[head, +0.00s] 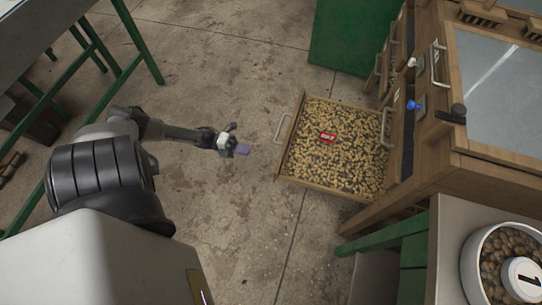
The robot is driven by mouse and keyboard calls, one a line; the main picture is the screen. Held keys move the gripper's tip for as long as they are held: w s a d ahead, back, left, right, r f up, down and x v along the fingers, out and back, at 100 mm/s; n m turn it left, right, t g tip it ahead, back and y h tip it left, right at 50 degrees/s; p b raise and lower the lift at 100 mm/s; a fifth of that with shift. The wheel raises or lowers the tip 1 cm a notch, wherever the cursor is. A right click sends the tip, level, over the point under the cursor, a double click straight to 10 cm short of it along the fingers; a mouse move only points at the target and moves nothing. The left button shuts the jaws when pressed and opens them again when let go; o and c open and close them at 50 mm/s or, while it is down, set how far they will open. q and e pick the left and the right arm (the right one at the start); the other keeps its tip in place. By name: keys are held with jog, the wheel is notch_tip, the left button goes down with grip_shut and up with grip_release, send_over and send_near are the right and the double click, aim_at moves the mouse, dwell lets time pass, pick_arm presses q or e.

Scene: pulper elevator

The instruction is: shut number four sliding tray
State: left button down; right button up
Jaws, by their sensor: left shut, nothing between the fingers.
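A wooden sliding tray (293,183) filled with tan beans stands pulled out to the left from the wooden cabinet (445,172). A small red tag (327,138) with white marking, too small to read, lies on the beans. The tray's metal handle (283,130) is on its left front edge. My left gripper (240,149) is shut and empty, a little to the left of the handle and apart from it. My right gripper is not in view.
Other handles (438,65) show on the cabinet, with a blue knob (416,107) near them. A bowl of beans (476,262) with a disc marked 1 stands at bottom right. A green panel (345,38) stands behind. Concrete floor is clear around my gripper.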

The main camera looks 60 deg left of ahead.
pick_arm(q)
jog(key=b+x, duration=0.3)
jog(key=x, duration=0.7)
jog(key=shift+w+d, duration=0.15)
jog(key=shift+w, duration=0.1)
